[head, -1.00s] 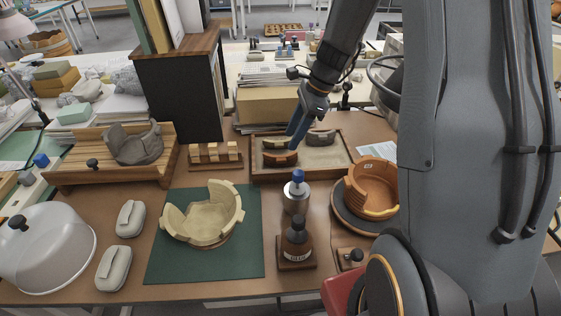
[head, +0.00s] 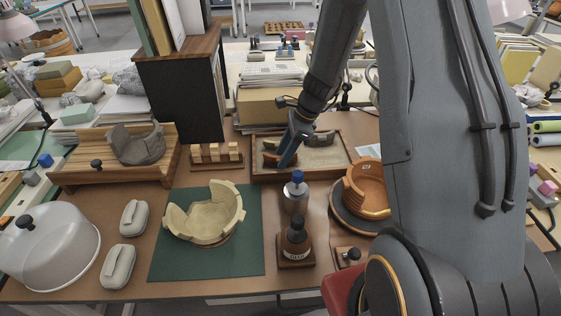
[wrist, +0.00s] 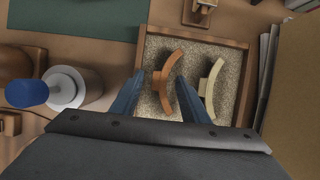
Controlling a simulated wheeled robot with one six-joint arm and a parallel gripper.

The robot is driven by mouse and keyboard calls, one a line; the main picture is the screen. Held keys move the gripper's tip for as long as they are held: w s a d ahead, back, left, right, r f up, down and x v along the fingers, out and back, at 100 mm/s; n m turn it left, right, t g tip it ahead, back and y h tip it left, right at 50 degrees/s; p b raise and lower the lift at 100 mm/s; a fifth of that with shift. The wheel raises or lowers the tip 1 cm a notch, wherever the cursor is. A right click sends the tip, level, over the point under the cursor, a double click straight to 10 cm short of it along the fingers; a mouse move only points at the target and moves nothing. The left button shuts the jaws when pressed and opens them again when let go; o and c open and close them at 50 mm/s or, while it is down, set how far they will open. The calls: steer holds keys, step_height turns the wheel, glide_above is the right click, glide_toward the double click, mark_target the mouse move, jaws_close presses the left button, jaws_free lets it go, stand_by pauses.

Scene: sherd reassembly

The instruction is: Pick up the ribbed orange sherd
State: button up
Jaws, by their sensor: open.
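The orange sherd (wrist: 164,82) is a curved piece standing on the sandy bed of a wooden tray (wrist: 197,41) in the wrist view. My gripper (wrist: 160,78) is open, with a blue finger on each side of the sherd and some space showing between. In the head view the orange sherd (head: 271,161) is partly hidden by my gripper (head: 287,158). Its ribs are too small to make out. A cream sherd (wrist: 212,88) stands beside it, just right of the right finger.
A grey-brown sherd (head: 322,139) lies in the tray's right part. A blue-capped metal bottle (head: 296,196) and a brown bottle (head: 295,240) stand in front. A ribbed orange pot (head: 367,190) is at right, a cream pot (head: 204,218) on the green mat (head: 170,265).

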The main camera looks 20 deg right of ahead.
steer(key=c, duration=0.9)
steer(key=shift+o, duration=0.2)
